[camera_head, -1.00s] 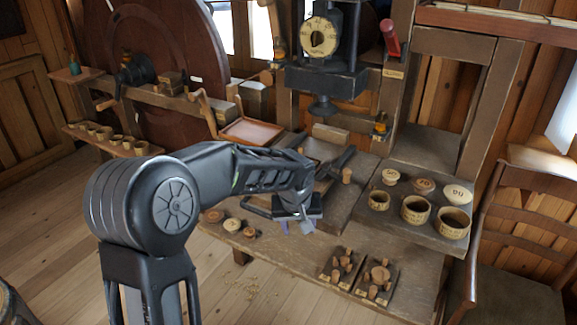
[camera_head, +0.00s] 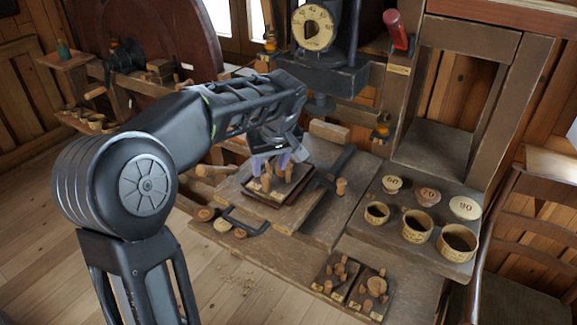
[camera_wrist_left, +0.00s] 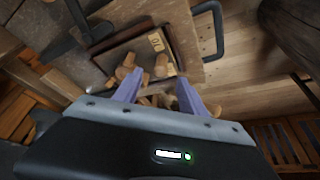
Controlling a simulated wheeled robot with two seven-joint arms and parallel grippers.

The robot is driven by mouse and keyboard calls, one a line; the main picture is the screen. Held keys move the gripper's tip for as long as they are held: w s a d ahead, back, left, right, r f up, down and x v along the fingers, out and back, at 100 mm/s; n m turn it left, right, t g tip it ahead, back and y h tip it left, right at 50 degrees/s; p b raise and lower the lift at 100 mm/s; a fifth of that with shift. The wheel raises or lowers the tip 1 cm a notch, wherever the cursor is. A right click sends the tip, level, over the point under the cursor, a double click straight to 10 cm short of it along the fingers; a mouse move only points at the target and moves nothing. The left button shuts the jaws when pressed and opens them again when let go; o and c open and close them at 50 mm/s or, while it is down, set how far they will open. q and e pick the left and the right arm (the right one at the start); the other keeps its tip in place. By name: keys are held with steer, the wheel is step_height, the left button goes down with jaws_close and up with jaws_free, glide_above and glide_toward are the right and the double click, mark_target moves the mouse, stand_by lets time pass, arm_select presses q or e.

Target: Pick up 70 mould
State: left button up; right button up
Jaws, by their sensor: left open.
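The mould, a small dark board with upright wooden pegs (camera_head: 268,182), sits on the press bed below my left gripper. In the left wrist view it bears a pale label that seems to read 70 (camera_wrist_left: 156,42). My left gripper (camera_head: 270,163) is open, its two purple fingers pointing down over the pegs. In the wrist view the left gripper (camera_wrist_left: 160,78) has pegs ahead of and between its fingertips. I cannot tell whether the fingers touch them. Part of the mould is hidden by the gripper. My right gripper is not in view.
Two more peg boards (camera_head: 334,273) (camera_head: 371,291) lie at the front of the bench. Round lids marked with numbers, one reading 70 (camera_head: 428,195), and several cups (camera_head: 417,229) stand on the right shelf. A dark-handled bar (camera_head: 335,165) lies beside the mould. The press (camera_head: 322,75) stands behind.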

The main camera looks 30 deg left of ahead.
mark_target(267, 177)
arm_select(q)
steer(key=shift+x, duration=1.1)
steer(key=shift+s, duration=0.15)
steer(key=shift+a+f+p, duration=0.1)
steer(key=shift+p, duration=0.2)
steer(key=shift+f, duration=0.2)
steer(key=p+x, duration=0.2)
steer(key=x, duration=0.2)
steer(key=shift+a+f, duration=0.15)
steer(key=shift+f, duration=0.2)
steer(key=shift+c, duration=0.3)
jaws_close()
